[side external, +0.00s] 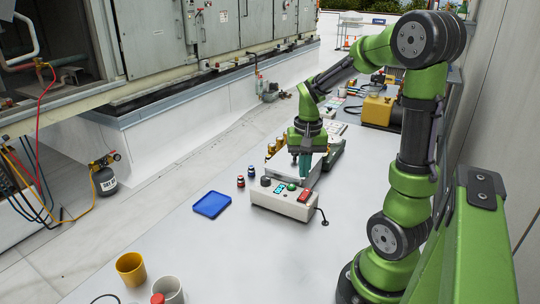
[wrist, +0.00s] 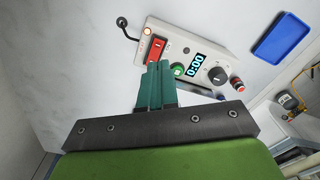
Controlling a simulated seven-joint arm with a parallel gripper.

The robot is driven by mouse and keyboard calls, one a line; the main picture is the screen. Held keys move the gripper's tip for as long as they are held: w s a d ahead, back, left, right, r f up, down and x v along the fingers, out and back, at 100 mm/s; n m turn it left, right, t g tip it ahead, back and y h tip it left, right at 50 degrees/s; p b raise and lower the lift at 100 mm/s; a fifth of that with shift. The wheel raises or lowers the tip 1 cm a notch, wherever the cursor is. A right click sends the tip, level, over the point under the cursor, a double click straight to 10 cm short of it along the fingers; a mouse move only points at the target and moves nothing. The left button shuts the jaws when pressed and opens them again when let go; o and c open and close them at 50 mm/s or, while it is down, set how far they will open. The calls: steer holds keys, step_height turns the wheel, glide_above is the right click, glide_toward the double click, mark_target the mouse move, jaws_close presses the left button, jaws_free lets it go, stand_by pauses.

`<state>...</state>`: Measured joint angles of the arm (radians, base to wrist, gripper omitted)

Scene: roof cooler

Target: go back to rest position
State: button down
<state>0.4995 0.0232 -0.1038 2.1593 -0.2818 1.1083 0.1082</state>
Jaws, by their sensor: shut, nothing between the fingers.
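My gripper (side external: 305,160) has teal fingers that point down in the side external view. It is above and just behind a white control box (side external: 283,201) on the table. In the wrist view the two fingers (wrist: 158,68) are together and hold nothing. Their tips appear near the red switch (wrist: 156,48) and the green button (wrist: 178,69) of the box. I cannot tell whether they touch it. The box also has a black knob (wrist: 217,75) and a display (wrist: 195,65) reading 0:00.
A blue tray (side external: 212,205) and small red and blue-topped pieces (side external: 241,182) lie left of the box. A yellow case (side external: 378,110) is behind. The table's middle front is clear.

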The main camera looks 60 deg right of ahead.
steer(key=s+a+r+n+t+y, duration=0.1)
steer(key=a+r+n+t, duration=0.2)
steer(key=a, duration=0.7)
steer(key=s+a+r+n+t+y, duration=0.1)
steer(key=a+r+n+t, duration=0.3)
steer(key=a+r, duration=0.3)
steer(key=a, duration=0.3)
steer(key=shift+a+r+n, duration=0.25)
steer(key=shift+n, duration=0.15)
steer(key=c, duration=1.8)
jaws_free()
steer(key=shift+c, duration=0.2)
